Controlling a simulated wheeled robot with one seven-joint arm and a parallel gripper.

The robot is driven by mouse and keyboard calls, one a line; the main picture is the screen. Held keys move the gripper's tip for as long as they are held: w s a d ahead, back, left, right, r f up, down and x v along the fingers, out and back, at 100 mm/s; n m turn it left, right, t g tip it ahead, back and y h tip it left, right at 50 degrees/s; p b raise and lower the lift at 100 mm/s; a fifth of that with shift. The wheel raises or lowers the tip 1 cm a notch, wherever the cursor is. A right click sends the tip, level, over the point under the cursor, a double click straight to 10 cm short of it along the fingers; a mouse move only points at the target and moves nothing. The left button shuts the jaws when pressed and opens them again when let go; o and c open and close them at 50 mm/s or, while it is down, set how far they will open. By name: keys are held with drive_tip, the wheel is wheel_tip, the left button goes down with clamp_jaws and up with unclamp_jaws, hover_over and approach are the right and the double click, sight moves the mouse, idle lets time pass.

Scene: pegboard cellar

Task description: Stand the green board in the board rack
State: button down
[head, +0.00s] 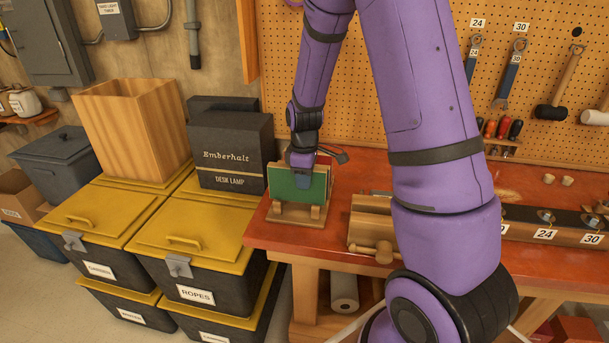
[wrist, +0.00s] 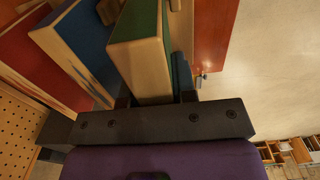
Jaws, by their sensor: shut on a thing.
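The green board (head: 296,186) is upright at the wooden board rack (head: 285,216) on the left end of the red bench. In the wrist view the green board (wrist: 143,62) shows its pale wooden edge between my fingers. My gripper (head: 301,166) comes down from above and is shut on its top edge. The board's lower edge is at the rack's front supports; I cannot tell whether it rests on the rack's base. In the wrist view a blue board (wrist: 85,42) and a red board (wrist: 38,62) stand beside it, apart from it at the top.
A black desk lamp box (head: 232,152) and a tall wooden box (head: 133,128) stand on yellow-lidded bins (head: 190,240) left of the bench. A wooden vise (head: 372,228) lies right of the rack. The pegboard (head: 540,75) with hanging tools rises behind.

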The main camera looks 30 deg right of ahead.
drive_tip(key=shift+f, duration=0.6)
drive_tip(key=shift+f, duration=0.25)
drive_tip(key=shift+f, duration=1.1)
drive_tip(key=c, duration=0.8)
unclamp_jaws()
drive_tip(key=shift+c, duration=0.2)
drive_tip(key=shift+r, duration=5)
drive_tip(key=shift+r, duration=0.1)
